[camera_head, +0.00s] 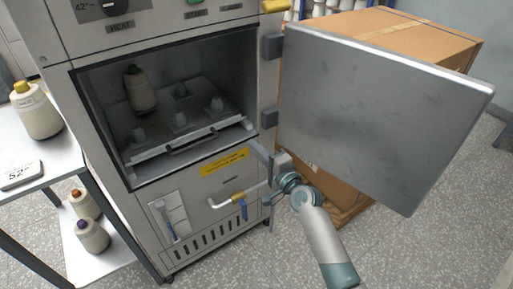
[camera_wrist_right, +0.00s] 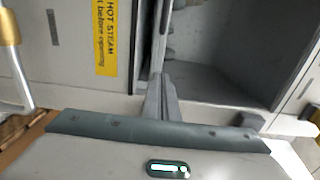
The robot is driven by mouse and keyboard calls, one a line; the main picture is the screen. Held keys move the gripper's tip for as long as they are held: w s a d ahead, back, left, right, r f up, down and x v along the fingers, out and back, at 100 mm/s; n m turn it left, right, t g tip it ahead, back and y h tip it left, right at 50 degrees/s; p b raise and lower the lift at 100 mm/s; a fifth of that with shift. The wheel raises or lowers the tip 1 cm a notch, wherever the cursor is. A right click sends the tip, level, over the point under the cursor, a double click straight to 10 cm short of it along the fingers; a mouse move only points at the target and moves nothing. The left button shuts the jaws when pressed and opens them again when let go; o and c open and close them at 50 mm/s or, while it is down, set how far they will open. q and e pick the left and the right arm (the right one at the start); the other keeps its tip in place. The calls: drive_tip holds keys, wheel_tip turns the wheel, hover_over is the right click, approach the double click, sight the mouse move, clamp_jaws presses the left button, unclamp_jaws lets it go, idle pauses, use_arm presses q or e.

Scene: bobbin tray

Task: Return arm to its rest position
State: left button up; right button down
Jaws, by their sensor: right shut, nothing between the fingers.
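My right arm (camera_head: 325,240) reaches up from the lower right in the head view. Its gripper (camera_head: 259,155) is beside the right front edge of the steamer opening, below the open door (camera_head: 385,115). In the right wrist view the gripper (camera_wrist_right: 160,82) has its fingers together and holds nothing. It points toward the opening. I cannot tell whether it touches the cabinet. The bobbin tray (camera_head: 190,137) lies inside the chamber, with several pegs and one cream bobbin (camera_head: 140,92) at its back left. My left gripper is not in view.
The cabinet front has a yellow label (camera_head: 225,162) and a pipe with a blue lever (camera_head: 243,210). A cardboard box (camera_head: 410,42) stands behind the door. A white shelf stand (camera_head: 50,155) at left carries cream bobbins (camera_head: 37,110). Floor at lower right is clear.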

drive_tip(key=shift+s+d, duration=0.15)
idle(0.4)
